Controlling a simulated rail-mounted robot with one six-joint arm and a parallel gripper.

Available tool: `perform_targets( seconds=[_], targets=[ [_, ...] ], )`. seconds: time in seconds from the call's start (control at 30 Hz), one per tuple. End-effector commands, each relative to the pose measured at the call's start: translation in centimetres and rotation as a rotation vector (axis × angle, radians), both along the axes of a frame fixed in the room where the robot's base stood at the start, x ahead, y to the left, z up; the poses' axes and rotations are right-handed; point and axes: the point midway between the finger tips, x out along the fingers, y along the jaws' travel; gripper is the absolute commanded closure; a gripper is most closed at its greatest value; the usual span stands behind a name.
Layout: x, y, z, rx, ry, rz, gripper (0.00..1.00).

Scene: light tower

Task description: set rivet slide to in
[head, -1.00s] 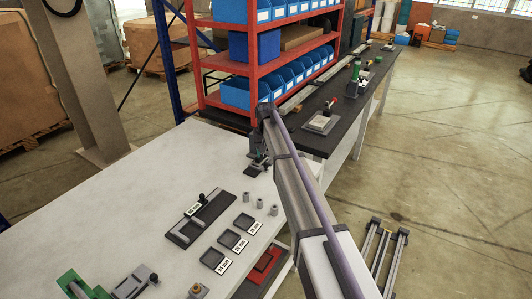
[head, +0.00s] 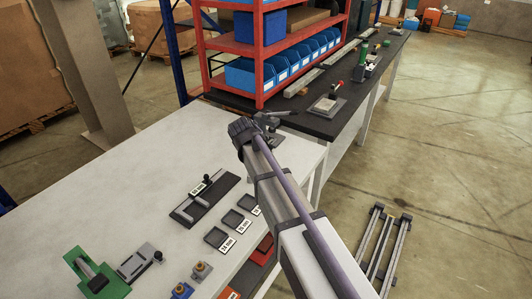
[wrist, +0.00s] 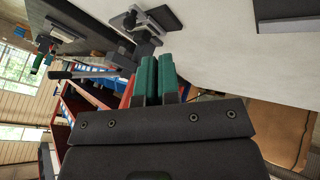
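No part is clearly marked as the rivet slide. One candidate is a grey fixture with a black knob (head: 140,262) on the white table, right of a green fixture. A dark tray with a black upright knob (head: 205,195) lies farther back. A grey lever device (head: 270,124) stands at the table's far corner, by my gripper; its long handle also shows in the wrist view (wrist: 90,74). My gripper (head: 240,128) is over that far end, its fingertips hidden in the head view. In the wrist view its green fingers (wrist: 158,78) are close together with nothing visible between them.
Small square trays with mm labels (head: 231,219) lie near the white table's right edge (head: 310,160). The green fixture (head: 95,275) is front left. A red shelf with blue bins (head: 255,75) and a dark bench (head: 310,125) stand behind. The table's left part is clear.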

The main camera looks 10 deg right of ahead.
Motion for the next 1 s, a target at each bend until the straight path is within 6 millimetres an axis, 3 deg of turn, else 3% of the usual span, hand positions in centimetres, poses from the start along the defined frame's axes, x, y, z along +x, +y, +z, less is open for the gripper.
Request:
perform_targets(
  seconds=[0.13,0.27,0.7,0.77,1.0],
  targets=[
    [0.9,0.1,0.3,-0.007,-0.013,0.02,1.0],
    [1.5,-0.1,-1.0,-0.006,-0.011,0.018,1.0],
    [6.7,-2.2,-8.8,-0.004,-0.011,0.016,1.0],
    [7.2,-3.4,-7.7,-0.005,-0.01,0.013,1.0],
    [8.2,-5.6,-7.6,-0.003,-0.009,0.016,1.0]
  ],
)
